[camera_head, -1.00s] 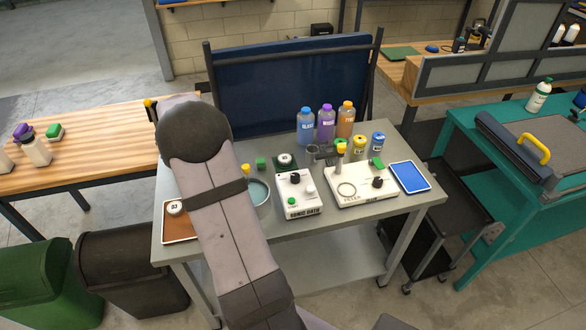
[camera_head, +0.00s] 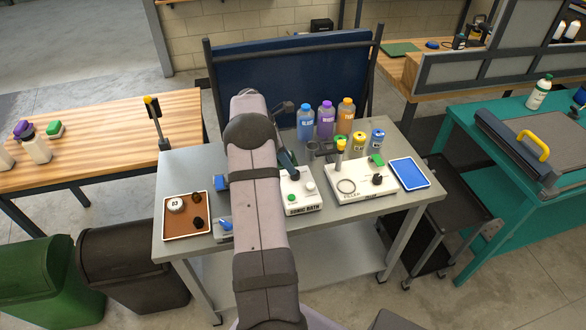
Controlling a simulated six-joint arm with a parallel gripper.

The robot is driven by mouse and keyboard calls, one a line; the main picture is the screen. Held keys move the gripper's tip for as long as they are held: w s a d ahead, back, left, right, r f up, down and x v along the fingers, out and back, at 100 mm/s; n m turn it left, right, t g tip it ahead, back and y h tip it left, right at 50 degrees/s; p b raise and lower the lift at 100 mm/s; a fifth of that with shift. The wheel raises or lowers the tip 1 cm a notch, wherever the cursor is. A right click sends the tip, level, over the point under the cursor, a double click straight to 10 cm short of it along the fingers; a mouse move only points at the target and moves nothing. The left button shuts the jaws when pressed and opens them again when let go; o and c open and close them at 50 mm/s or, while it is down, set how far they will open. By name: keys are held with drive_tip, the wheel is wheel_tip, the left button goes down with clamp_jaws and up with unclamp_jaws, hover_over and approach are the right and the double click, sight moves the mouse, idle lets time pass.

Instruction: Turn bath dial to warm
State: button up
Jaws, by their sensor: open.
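The white box labelled SONIC BATH (camera_head: 306,207) stands near the middle of the grey table. A white knob (camera_head: 310,187) and a green button (camera_head: 291,198) show on its top. The bath's black dial is hidden or too hard to separate from the dark gripper parts. My gripper (camera_head: 293,170) hangs down over the back left of the bath box, partly behind my arm. It is open, with nothing seen between its fingers. Whether it touches the dial I cannot tell. The round metal tank to the left of the box is hidden behind my arm.
The white filler unit (camera_head: 358,193) with its black knob stands just right of the bath, beside a blue tray (camera_head: 410,173). Several bottles stand behind. A brown tray (camera_head: 180,226) holds a white round piece and dark pieces at left. A blue-handled device (camera_head: 224,227) sits close to my arm.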

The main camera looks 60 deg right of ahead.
drive_tip(key=shift+p+x, duration=0.8)
drive_tip(key=shift+x, duration=1.85)
drive_tip(key=c, duration=1)
drive_tip(key=shift+c, duration=0.2)
